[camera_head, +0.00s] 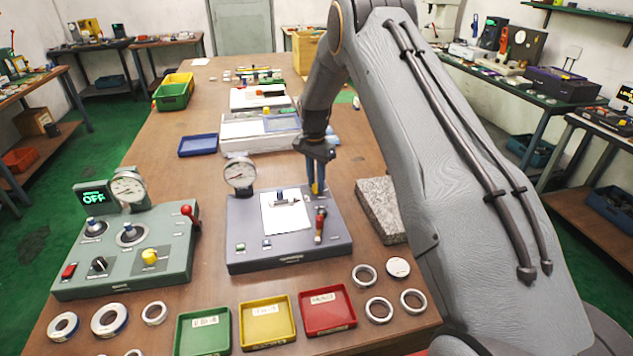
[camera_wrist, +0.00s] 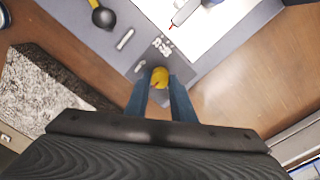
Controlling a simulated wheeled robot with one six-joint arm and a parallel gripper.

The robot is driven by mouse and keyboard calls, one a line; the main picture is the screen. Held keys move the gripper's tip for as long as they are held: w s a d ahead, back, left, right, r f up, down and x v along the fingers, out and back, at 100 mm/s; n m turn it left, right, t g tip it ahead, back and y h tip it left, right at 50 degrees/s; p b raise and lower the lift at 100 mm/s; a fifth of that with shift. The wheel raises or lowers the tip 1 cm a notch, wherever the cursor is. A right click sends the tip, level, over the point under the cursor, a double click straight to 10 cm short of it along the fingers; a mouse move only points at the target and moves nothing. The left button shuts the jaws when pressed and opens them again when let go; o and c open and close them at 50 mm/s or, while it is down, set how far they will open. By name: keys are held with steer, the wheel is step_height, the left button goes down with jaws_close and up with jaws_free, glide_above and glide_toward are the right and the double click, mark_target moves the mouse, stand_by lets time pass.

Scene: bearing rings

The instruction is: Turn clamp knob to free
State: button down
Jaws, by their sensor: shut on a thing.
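The clamp knob (camera_wrist: 159,77) is a small yellow knob on the grey panel of the middle gauge unit (camera_head: 240,215). In the wrist view it sits between the tips of my gripper (camera_wrist: 160,88). In the head view my gripper (camera_head: 317,185) points straight down at the unit's back right corner, with its blue fingers shut on the knob, and a little yellow shows between them. White markings lie beside the knob on the panel; I cannot read its setting.
A granite block (camera_head: 379,208) lies close on the right. Green, yellow and red trays (camera_head: 327,310) and loose rings stand in front.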

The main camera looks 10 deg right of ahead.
steer(key=n+b, duration=0.3)
steer(key=n, duration=0.1)
steer(key=shift+f, duration=0.1)
steer(key=n+b, duration=0.2)
steer(key=n, duration=0.2)
steer(key=shift+n, duration=0.3)
steer(key=n+b, duration=0.1)
steer(key=n, duration=0.3)
steer(key=shift+a+n, duration=0.1)
steer(key=shift+n, duration=0.2)
steer(key=shift+n+t+b, duration=0.3)
steer(key=shift+n+b, duration=0.4)
steer(key=shift+n, duration=1.5)
steer(key=c, duration=1.5)
jaws_free()
